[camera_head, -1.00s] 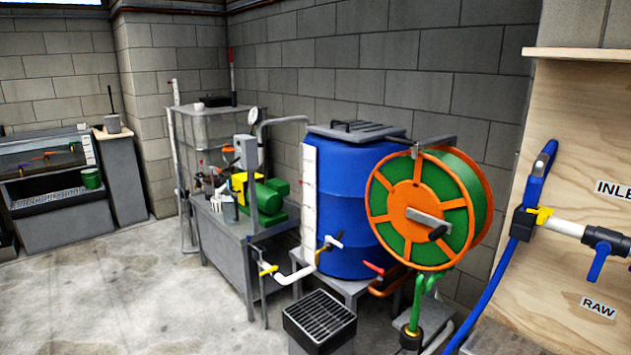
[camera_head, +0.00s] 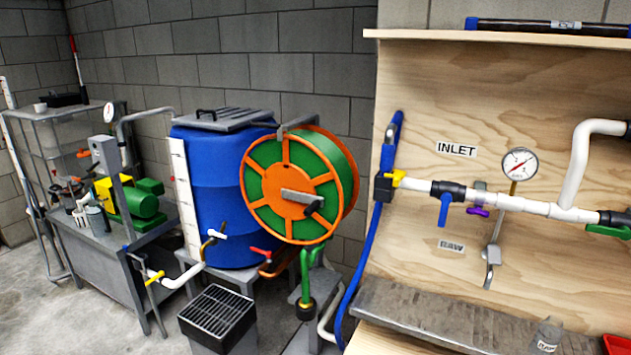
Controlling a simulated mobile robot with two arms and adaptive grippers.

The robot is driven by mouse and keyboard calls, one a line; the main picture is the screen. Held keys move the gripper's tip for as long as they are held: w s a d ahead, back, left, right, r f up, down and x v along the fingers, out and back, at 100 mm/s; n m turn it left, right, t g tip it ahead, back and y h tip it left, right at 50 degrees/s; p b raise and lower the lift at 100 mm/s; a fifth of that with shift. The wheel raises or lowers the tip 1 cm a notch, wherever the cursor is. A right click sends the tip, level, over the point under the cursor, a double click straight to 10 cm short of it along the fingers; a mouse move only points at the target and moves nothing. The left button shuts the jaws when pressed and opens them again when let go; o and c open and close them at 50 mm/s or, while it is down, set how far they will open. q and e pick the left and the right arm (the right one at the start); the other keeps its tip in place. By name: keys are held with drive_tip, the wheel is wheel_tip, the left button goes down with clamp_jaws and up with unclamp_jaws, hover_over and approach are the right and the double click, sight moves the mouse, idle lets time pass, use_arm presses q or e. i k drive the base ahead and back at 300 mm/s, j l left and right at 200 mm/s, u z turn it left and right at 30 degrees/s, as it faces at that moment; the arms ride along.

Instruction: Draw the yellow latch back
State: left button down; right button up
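A small yellow latch (camera_head: 397,178) sits on the dark coupling (camera_head: 383,188) at the left end of the white pipe (camera_head: 418,184) on the plywood panel. A blue hose (camera_head: 365,258) runs down from that coupling, and a blue piece (camera_head: 393,135) rises above it. Whether the latch is engaged is too small to tell. Another yellow handle (camera_head: 154,278) is on the low white pipe left of the blue drum. Neither of my grippers is in view.
An orange and green hose reel (camera_head: 292,192) stands before the blue drum (camera_head: 216,180), left of the panel. A blue valve handle (camera_head: 445,209), a gauge (camera_head: 519,164) and a purple handle (camera_head: 478,211) follow along the pipe. A grey ledge (camera_head: 430,312) lies below.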

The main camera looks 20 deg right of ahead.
sight(398, 175)
drive_tip(key=z, duration=1.4)
